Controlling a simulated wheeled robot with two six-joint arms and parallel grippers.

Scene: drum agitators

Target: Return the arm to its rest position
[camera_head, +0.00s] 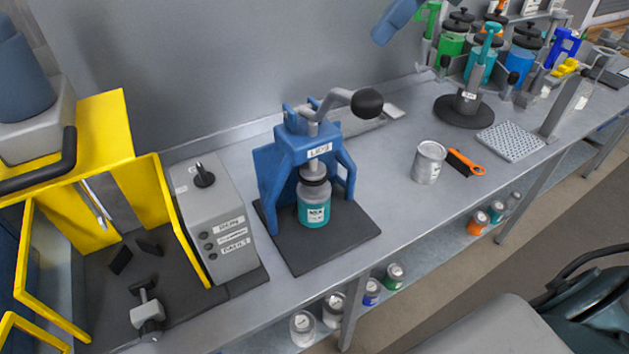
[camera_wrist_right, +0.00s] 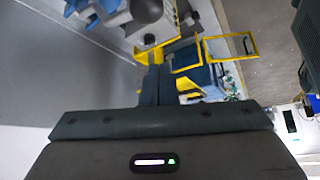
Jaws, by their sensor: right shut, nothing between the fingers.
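My right gripper (camera_wrist_right: 157,72) shows in the right wrist view. Its two dark fingers are together, with nothing between them, and it is apart from the bench. In the head view I cannot clearly make out the right gripper's fingers. My left gripper does not show in either view.
The blue press (camera_head: 304,147), with a teal-filled bottle (camera_head: 313,206) in it, stands mid-bench. A grey control box (camera_head: 230,225) and yellow guard (camera_head: 105,125) are left.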

